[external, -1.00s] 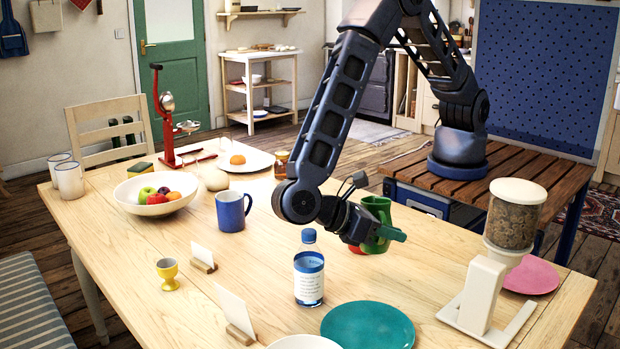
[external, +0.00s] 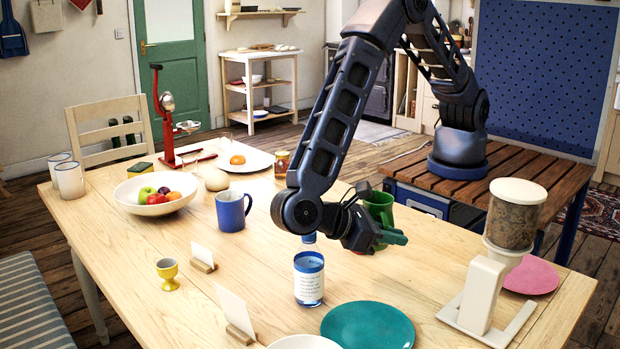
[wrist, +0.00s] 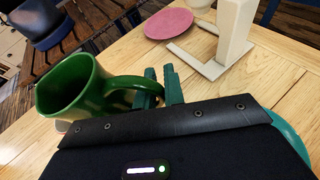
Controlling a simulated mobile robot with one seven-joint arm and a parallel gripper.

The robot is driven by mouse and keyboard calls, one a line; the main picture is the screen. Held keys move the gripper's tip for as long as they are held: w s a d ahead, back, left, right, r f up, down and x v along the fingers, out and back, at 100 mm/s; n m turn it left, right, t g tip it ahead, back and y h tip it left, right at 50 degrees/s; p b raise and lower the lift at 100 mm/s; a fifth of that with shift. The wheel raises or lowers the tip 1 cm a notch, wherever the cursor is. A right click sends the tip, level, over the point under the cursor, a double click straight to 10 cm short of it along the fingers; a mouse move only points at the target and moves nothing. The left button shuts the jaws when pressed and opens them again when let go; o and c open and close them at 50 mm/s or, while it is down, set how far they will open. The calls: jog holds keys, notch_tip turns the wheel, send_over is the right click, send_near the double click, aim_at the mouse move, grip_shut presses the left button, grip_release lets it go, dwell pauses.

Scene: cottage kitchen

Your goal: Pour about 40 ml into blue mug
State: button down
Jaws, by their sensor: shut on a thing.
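The blue mug (external: 231,213) stands upright on the table, left of my arm, with its handle to the right; its inside cannot be made out. My gripper (external: 392,237) is right of the mug, well apart from it. It is shut on the handle of a green jug (external: 378,208), partly hidden behind my wrist in the external view. In the wrist view the jug (wrist: 75,88) is at the left, its handle reaching to my green fingertips (wrist: 160,88). I cannot tell whether the jug touches the table, and its contents are not visible.
A teal plate (external: 368,328) and a cereal dispenser (external: 487,285) are at the right. A fruit bowl (external: 130,202) stands left of the mug. Card holders (external: 203,265) and an egg cup (external: 168,276) are in front.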

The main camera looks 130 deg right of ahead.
notch_tip(320, 180, up, 10)
jog(key=w+d+m+t+y, duration=0.3)
jog(key=w+d+m+y, duration=0.1)
jog(key=w+d, duration=1.4)
jog(key=w+d+m+t+y, duration=0.1)
jog(key=w+d+m+t, duration=0.15)
jog(key=d, duration=1.15)
jog(key=w+d+m+t+y, duration=0.1)
jog(key=w+d+m+t, duration=0.15)
jog(key=d, duration=1.15)
jog(key=f, duration=1.7)
jog(key=shift+s+a+f, duration=0.1)
jog(key=shift+s+f, duration=0.1)
jog(key=shift+f, duration=0.15)
jog(key=shift+r+y, duration=0.1)
jog(key=shift+y, duration=0.2)
